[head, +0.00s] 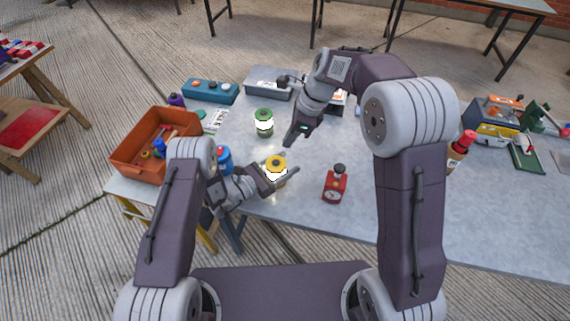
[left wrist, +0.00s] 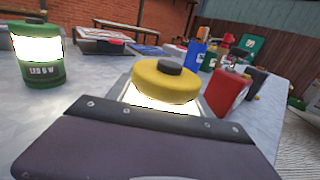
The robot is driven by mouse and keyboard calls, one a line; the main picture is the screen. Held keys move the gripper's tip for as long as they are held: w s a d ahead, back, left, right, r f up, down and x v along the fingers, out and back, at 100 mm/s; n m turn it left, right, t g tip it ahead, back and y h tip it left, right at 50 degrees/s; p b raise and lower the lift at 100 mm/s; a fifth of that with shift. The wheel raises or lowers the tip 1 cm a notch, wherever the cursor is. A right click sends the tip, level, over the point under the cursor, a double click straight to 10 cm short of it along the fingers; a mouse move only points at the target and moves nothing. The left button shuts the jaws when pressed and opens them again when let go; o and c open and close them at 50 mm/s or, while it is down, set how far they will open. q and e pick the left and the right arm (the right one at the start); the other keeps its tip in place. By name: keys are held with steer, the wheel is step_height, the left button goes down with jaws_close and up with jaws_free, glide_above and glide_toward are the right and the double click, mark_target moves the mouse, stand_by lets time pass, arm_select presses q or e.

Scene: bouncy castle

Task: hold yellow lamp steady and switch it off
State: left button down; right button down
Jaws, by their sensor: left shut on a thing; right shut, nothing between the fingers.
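The yellow lamp (head: 276,162) stands near the table's front left, its body glowing white. It has a yellow cap with a dark button on top. My left gripper (head: 281,178) is shut on it at the body, below the cap. In the left wrist view the lamp (left wrist: 166,82) rises behind the gripper, upright, with its lower body hidden and its light shining under the cap. My right gripper (head: 289,143) is shut and empty, pointing down above the table, behind and a little right of the lamp, apart from it.
A lit green lamp (head: 264,122) stands behind the yellow one. A red device (head: 335,184) stands to the right. An orange crate (head: 125,157) with tools is at the left, a blue item (head: 223,157) beside my left arm. The table's right front (head: 480,220) is clear.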

steer(key=w+d+f+m+t+h, duration=0.1)
steer(key=w+d+f+m+t, duration=0.15)
steer(key=w+m+t, duration=0.2)
arm_select(q)
steer(key=shift+s, duration=0.1)
arm_select(e)
step_height(320, 180, up, 4)
steer(key=n+t, duration=0.2)
steer(key=t, duration=0.1)
glide_above(278, 164)
steer(key=shift+y, duration=0.4)
step_height(278, 164, down, 9)
steer(key=shift+r, duration=0.1)
stand_by(1.4)
